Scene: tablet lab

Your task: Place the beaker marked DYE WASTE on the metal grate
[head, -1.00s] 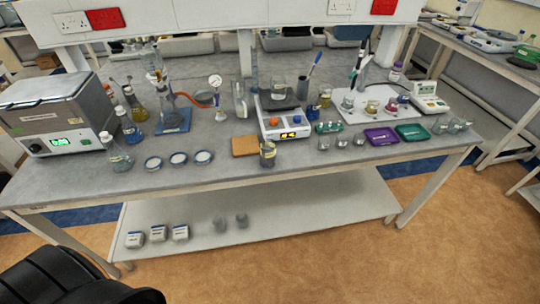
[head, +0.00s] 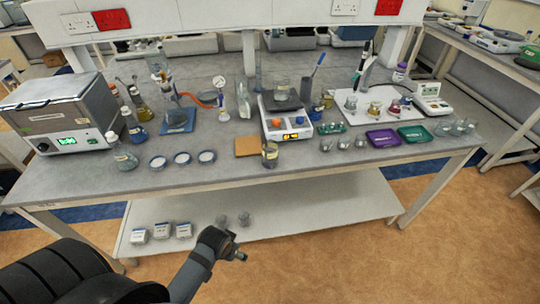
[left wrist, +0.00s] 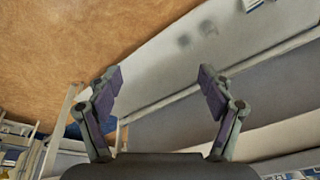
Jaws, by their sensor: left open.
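A small glass beaker (head: 270,155) with a pale label and dark contents stands near the bench's front edge. Its label is too small to read, so I cannot tell whether it is the DYE WASTE one. Another beaker (head: 281,88) stands on the dark top of a white device with an orange display. I cannot make out a metal grate for certain. My left gripper (head: 239,255) is below and in front of the bench, well away from the beakers. It is open and empty in the left wrist view (left wrist: 160,80). My right gripper is not in view.
The grey bench (head: 215,172) has a clear strip along its front. A brown square pad (head: 247,147) lies beside the labelled beaker. Several flasks and a water bath (head: 62,115) crowd the left; purple (head: 383,138) and green trays lie right. The lower shelf (head: 320,205) holds white boxes and glassware.

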